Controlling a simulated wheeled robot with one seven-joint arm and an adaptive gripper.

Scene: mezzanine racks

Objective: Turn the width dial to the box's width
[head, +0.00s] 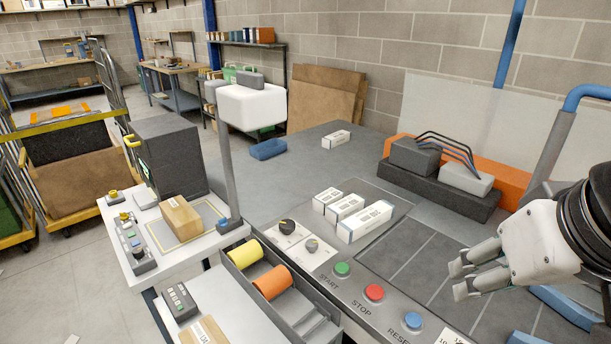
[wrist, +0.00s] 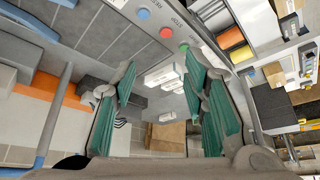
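Two dials sit on pale plates on the grey console, left of the buttons: a dark dial (head: 286,226) and a grey dial (head: 311,244). I cannot read which one is the width dial. A brown cardboard box (head: 180,218) rests on the marked plate of the white stand at left. Three white printed boxes (head: 365,222) lie behind the dials. My gripper (head: 458,281) is at the right above the grey table, well apart from the dials. In the wrist view its green-padded fingers (wrist: 158,62) are spread, with nothing between them. The dials are not clear there.
Green, red (head: 373,293) and blue buttons line the console's front edge. A grey tray (head: 258,307) holds yellow and orange rolls. A dark grey block with black bars (head: 440,190) stands behind. A thin grey post (head: 228,170) rises beside the white stand.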

